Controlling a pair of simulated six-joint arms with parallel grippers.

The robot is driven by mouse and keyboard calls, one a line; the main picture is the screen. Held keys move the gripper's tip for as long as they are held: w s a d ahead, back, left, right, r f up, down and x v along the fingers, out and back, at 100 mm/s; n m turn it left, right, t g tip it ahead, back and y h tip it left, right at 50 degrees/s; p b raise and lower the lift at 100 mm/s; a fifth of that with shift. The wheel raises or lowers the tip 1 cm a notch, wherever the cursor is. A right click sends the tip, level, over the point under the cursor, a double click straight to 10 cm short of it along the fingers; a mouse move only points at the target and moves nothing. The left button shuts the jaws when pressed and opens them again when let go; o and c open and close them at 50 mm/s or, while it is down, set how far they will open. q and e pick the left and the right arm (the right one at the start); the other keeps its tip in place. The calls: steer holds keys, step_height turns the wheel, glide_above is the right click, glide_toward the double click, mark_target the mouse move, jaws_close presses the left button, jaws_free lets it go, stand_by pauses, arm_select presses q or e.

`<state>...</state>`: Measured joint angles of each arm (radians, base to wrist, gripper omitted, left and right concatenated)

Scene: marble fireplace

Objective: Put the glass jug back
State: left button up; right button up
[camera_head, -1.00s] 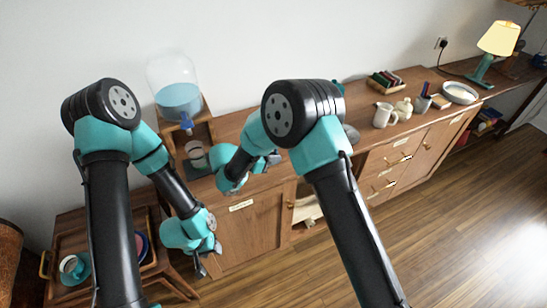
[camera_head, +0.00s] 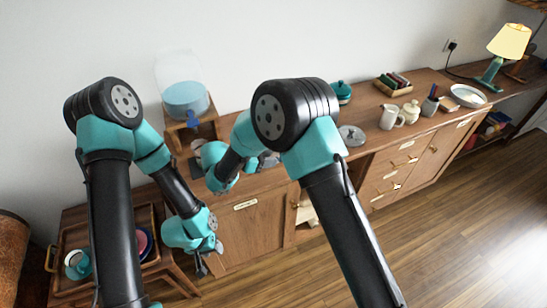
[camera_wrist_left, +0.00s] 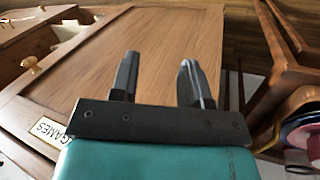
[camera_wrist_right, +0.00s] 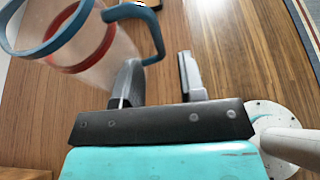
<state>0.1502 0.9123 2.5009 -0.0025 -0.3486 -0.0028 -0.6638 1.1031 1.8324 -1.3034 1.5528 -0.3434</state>
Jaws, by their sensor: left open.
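The glass jug (camera_wrist_right: 95,52) shows at the upper left of the right wrist view. It is clear, with a blue rim, a red band and a blue handle (camera_wrist_right: 157,32). My right gripper (camera_wrist_right: 160,80) is open, its fingers just short of the handle; I cannot tell whether they touch it. In the head view, my right arm hides most of the area around that gripper. A clear glass piece shows there below the dispenser (camera_head: 186,98), partly covered by my arm; I cannot tell if it is the jug. My left gripper (camera_wrist_left: 155,80) is open and empty before the cabinet door (camera_wrist_left: 150,50).
A cream pot (camera_head: 411,108), a white mug (camera_head: 388,117) and a grey disc (camera_head: 351,136) stand on the wooden cabinet top to the right. A teal lidded pot (camera_head: 341,92) is behind. A low wooden table with a tray (camera_head: 75,235) is at left.

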arm_select(q)
steer(key=shift+s+a, duration=0.2)
steer(key=shift+a, duration=0.1)
arm_select(e)
steer(key=shift+v, duration=1.65)
